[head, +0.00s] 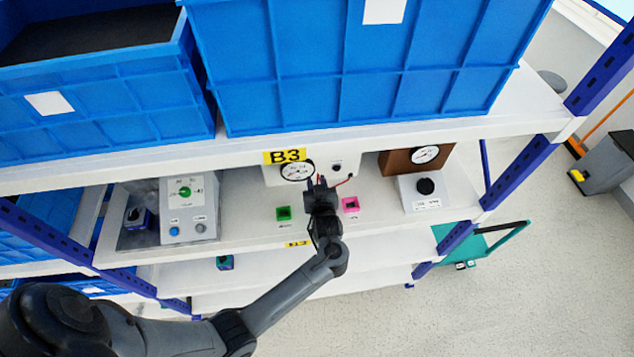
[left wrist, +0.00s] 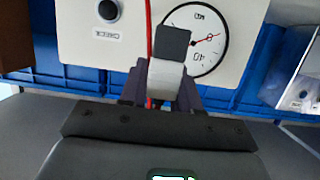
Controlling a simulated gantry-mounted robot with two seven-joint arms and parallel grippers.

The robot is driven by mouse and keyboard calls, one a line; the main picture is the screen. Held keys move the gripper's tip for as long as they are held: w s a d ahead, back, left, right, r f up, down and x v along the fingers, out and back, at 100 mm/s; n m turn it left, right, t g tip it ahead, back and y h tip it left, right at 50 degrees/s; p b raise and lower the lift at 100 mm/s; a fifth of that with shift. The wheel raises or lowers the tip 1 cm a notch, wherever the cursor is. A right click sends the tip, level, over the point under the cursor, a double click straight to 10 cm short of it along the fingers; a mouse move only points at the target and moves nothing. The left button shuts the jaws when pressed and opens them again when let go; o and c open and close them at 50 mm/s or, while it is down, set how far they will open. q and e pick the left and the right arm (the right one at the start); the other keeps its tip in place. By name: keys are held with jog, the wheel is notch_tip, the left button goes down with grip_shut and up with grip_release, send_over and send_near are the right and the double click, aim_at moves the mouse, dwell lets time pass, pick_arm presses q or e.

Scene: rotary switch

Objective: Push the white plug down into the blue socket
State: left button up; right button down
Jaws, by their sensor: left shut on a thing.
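My left gripper (head: 320,190) reaches in from the front over the middle shelf, in front of a white box with a round gauge. In the left wrist view it is shut on the white plug (left wrist: 165,80), which has a dark block at its top. In the head view the gripper covers the plug. A green socket (head: 284,213) is on the shelf to the left of the gripper and a pink socket (head: 350,204) to its right. I cannot make out the blue socket; the gripper and arm cover the shelf between those two. My right gripper is not in view.
A gauge (head: 297,171) and a red wire (left wrist: 149,40) are close to the gripper. A white switch box (head: 187,207) stands at left, a black-knob box (head: 424,190) at right. The upper shelf edge (head: 400,142) and blue bins (head: 370,70) are above.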

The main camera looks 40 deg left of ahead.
pick_arm(q)
jog(key=shift+f+b, duration=2.2)
jog(key=shift+f, duration=0.7)
jog(key=shift+f, duration=0.55)
dwell(0.4)
jog(key=shift+f+b, duration=1.05)
jog(key=shift+f, duration=0.05)
jog(key=o, duration=1.1)
